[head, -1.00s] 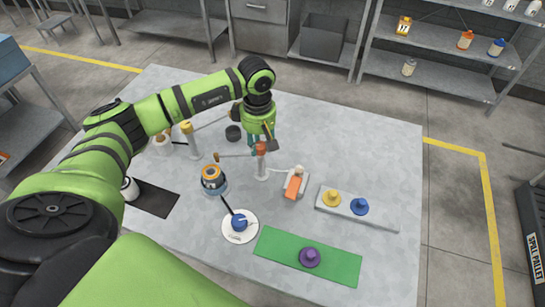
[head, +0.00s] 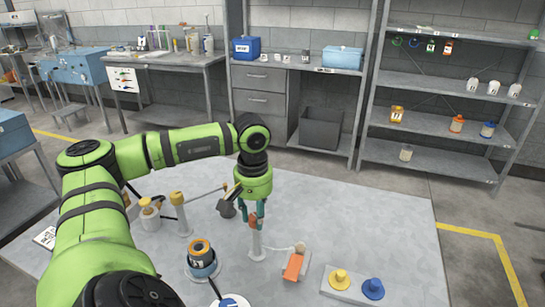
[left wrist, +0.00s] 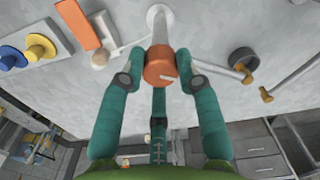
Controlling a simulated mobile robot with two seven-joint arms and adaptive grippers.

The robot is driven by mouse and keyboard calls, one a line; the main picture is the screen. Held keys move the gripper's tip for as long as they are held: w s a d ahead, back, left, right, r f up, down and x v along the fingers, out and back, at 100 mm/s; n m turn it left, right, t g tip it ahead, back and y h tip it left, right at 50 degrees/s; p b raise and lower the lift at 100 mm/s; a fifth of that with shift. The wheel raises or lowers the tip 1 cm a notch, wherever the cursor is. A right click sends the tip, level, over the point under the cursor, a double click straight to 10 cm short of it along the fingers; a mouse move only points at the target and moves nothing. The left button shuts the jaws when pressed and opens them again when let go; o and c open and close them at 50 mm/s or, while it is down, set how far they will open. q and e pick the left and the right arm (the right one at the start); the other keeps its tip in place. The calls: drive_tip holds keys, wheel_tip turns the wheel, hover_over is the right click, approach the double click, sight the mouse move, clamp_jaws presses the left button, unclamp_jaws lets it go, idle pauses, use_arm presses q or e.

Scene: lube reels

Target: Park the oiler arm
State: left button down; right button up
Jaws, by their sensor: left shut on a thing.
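A slim post with an orange cap (head: 253,222) stands on the grey table (head: 400,215). The orange cap (left wrist: 160,66) shows large in the left wrist view. A pale arm (left wrist: 215,68) with a brown tip reaches right from it there. My left gripper (head: 256,215) points down from above, and its teal fingers (left wrist: 160,80) are shut on the cap's two sides. A second post with a yellow top (head: 179,198) stands to the left in the head view, with its own arm (head: 205,192). My right gripper is not in view.
A dark round cup (head: 227,208) stands close behind the gripper. An orange block (head: 294,264) and a grey plate with yellow (head: 339,279) and blue (head: 373,289) knobs lie to the right. A dark canister (head: 202,257) stands front left. The table's back right is clear.

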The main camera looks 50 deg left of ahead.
use_arm(q)
drive_tip(key=shift+s+d+f+m+b, duration=0.25)
drive_tip(key=shift+f+m+b, duration=0.15)
drive_tip(key=shift+m, duration=0.5)
drive_tip(key=shift+m+b, duration=0.4)
drive_tip(key=shift+m, duration=1)
drive_tip(key=shift+r, duration=0.1)
drive_tip(key=c, duration=0.9)
unclamp_jaws()
drive_tip(key=shift+o, duration=0.2)
drive_tip(key=shift+s+a+r, duration=0.1)
drive_tip(key=shift+r, duration=0.1)
